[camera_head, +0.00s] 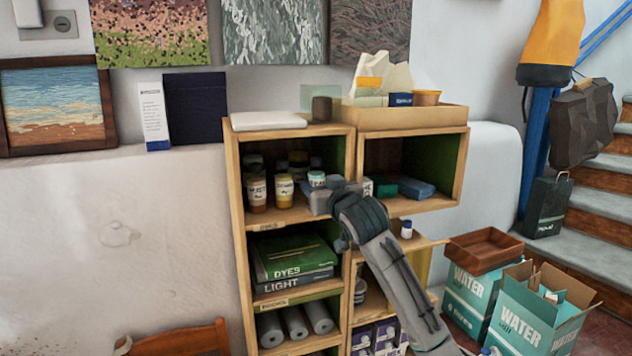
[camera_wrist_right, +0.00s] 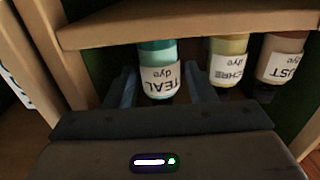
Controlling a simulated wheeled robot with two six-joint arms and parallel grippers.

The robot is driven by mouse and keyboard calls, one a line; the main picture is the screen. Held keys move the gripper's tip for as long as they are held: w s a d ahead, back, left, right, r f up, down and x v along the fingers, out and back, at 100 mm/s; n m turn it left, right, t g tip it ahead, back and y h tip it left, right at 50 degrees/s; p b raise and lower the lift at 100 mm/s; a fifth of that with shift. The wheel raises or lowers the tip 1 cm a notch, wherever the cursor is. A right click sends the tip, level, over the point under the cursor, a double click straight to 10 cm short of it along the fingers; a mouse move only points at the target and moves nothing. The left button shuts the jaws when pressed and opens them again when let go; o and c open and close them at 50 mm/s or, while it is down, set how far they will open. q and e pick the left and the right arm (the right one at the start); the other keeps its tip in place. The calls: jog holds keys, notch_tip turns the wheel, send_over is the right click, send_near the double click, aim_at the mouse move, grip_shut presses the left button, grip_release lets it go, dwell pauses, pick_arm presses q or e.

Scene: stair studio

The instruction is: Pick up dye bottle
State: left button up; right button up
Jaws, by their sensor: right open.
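Several labelled dye bottles stand on the upper left shelf of the wooden unit. The teal dye bottle (camera_head: 317,178) is partly hidden behind my right gripper (camera_head: 318,198). In the right wrist view, where labels appear upside down, the teal bottle (camera_wrist_right: 160,55) is between the two open fingers (camera_wrist_right: 163,88); I see no clear contact. The ochre dye bottle (camera_head: 284,190) and the rust dye bottle (camera_head: 257,193) stand to the left in the head view. The ochre bottle (camera_wrist_right: 228,60) and rust bottle (camera_wrist_right: 282,58) are right of the fingers in the wrist view. My left gripper is out of view.
The shelf board (camera_wrist_right: 190,22) and the unit's side panels bound the cubby. More containers stand behind the front bottles. Below are dye boxes (camera_head: 292,256) and grey rolls (camera_head: 295,323). A tray (camera_head: 437,117) sits on top. Water cartons (camera_head: 545,310) stand at the right.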

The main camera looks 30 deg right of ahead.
jog(key=shift+s, duration=0.1)
jog(key=c, duration=0.8)
jog(key=shift+c, duration=0.2)
jog(key=shift+r, duration=0.1)
